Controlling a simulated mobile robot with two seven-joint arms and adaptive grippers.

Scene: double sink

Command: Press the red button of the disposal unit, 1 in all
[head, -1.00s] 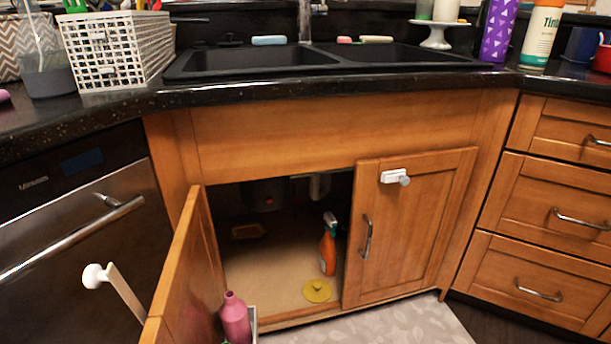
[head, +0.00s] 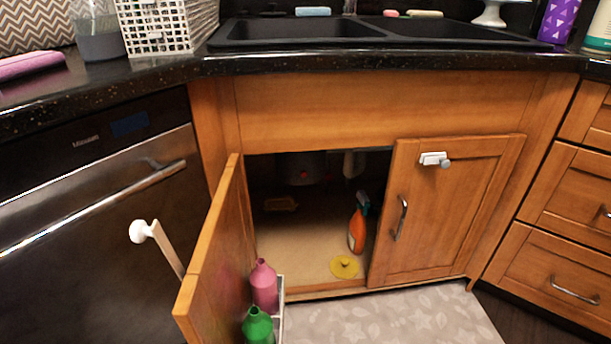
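The disposal unit (head: 300,166) hangs in the dark under the sink, inside the open cabinet. A small red spot, which looks like its red button (head: 303,175), shows low on its front. Its outline is hard to make out in the shadow. Neither of my grippers shows in the head view.
The left cabinet door (head: 215,255) stands open towards me, with a pink bottle (head: 264,287) and a green bottle (head: 257,326) in a rack on its inside. The right door (head: 440,215) is shut. An orange spray bottle (head: 357,228) and yellow disc (head: 344,267) sit on the cabinet floor.

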